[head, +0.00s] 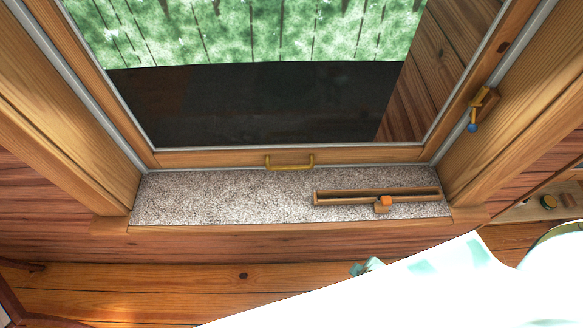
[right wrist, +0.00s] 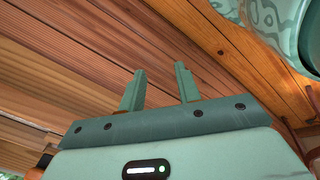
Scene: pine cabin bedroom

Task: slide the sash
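The window sash is a glass pane in a wooden frame; its bottom rail (head: 215,158) sits just above the speckled sill, and the sash looks shut. A brass pull handle (head: 290,163) is fixed at the middle of that rail. A brass latch with a blue tip (head: 474,126) is on the right jamb. My right gripper (right wrist: 159,85) is open and empty in the right wrist view, its two teal fingers apart against wood planks. In the head view, a small teal part shows low, below the sill, beside my white arm. My left gripper is not in view.
A narrow wooden track (head: 345,198) with an orange knob (head: 385,202) lies on the right half of the speckled sill (head: 220,196). The sill's left half is clear. Wooden jambs flank the window. A shelf with small round items (head: 548,202) is at the far right.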

